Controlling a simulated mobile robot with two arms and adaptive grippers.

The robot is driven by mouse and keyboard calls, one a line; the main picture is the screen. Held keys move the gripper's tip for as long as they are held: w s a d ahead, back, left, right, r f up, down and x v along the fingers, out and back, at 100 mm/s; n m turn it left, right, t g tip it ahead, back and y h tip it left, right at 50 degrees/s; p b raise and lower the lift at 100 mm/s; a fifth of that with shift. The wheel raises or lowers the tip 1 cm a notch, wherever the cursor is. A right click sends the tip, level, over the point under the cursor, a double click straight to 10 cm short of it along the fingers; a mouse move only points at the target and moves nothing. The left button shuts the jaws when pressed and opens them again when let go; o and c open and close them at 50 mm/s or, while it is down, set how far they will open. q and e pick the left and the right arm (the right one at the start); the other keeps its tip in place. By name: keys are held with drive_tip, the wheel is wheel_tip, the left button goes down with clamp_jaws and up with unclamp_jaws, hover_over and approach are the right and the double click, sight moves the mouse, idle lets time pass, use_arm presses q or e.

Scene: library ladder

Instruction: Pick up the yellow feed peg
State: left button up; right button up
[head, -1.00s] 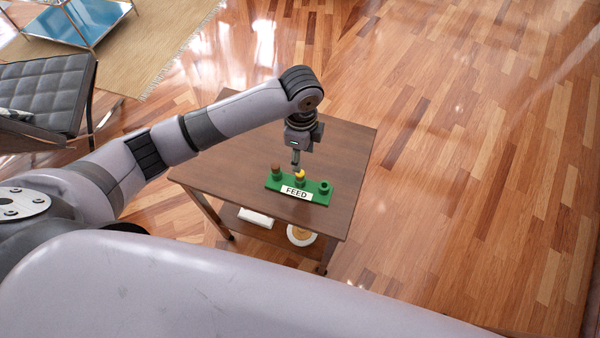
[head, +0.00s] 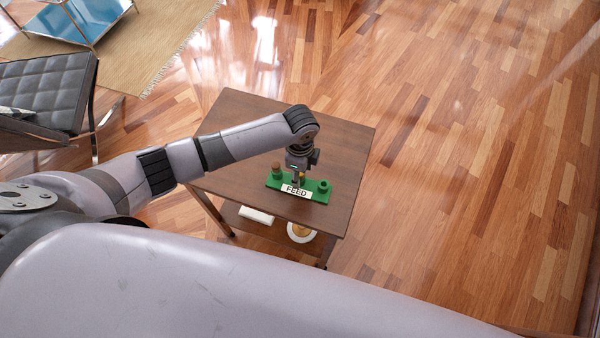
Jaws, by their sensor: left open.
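The yellow feed peg (head: 302,175) stands in the middle of the green feed rack (head: 318,198) on the brown side table. It is mostly hidden behind my left gripper. My left gripper (head: 298,180) points down at the peg, with its fingers open and close around or just in front of it; I cannot tell which. A white label reading FEED (head: 296,191) is on the front of the rack. My right gripper is out of view.
A brown peg (head: 276,168) stands at the rack's left, and a green socket (head: 323,186) is at its right. The table top (head: 340,150) is otherwise clear. White items (head: 257,214) lie on the lower shelf. A black chair (head: 50,90) stands at the left.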

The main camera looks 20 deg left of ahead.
use_arm(q)
drive_tip(key=c, duration=0.9)
drive_tip(key=shift+o, duration=0.2)
drive_tip(key=shift+r, duration=0.1)
